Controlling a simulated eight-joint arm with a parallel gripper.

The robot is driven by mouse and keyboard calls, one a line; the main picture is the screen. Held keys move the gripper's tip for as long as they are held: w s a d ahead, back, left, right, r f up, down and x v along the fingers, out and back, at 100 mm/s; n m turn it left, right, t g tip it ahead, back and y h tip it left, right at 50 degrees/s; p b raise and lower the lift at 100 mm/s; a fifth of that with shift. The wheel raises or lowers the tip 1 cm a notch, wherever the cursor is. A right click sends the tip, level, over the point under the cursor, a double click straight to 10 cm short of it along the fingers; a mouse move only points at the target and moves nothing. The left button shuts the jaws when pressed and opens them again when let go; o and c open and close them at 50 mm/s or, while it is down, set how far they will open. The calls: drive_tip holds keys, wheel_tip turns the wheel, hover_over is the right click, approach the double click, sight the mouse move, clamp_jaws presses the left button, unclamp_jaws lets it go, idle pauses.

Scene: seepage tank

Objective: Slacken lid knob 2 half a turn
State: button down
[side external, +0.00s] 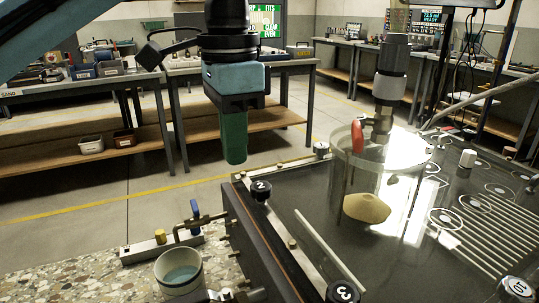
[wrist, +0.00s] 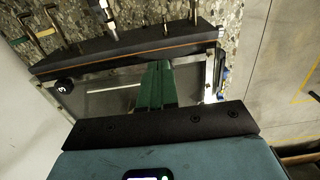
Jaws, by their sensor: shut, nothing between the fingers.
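My gripper (side external: 235,161) has green fingers pointing down. They are shut and empty, above and slightly left of knob 2 in the picture, with a visible gap. In the wrist view the green fingers (wrist: 158,68) hang together over the lid's end. I do not make out knob 2 there; the fingers may hide it.
Knob 3 (side external: 342,292) stands at the front edge. A clear cylinder (side external: 345,165) with sand inside and a grey fitting above rises from the lid. Brass valves (side external: 195,225) and a cup (side external: 180,272) are left of the tank. In the wrist view, another black knob (wrist: 63,86) lies left.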

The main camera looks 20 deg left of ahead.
drive_tip(key=shift+w+d+f, duration=0.1)
drive_tip(key=shift+w+f, duration=0.1)
drive_tip(key=shift+f, duration=1.3)
drive_tip(key=shift+w+d+f, duration=0.1)
drive_tip(key=shift+w+f, duration=0.05)
drive_tip(key=shift+f, duration=1.35)
drive_tip(key=shift+d, duration=0.2)
drive_tip(key=shift+s+a, duration=0.1)
drive_tip(key=shift+s, duration=0.05)
drive_tip(key=shift+s+a, duration=0.15)
drive_tip(key=shift+a, duration=0.05)
wheel_tip(320, 180, up, 6)
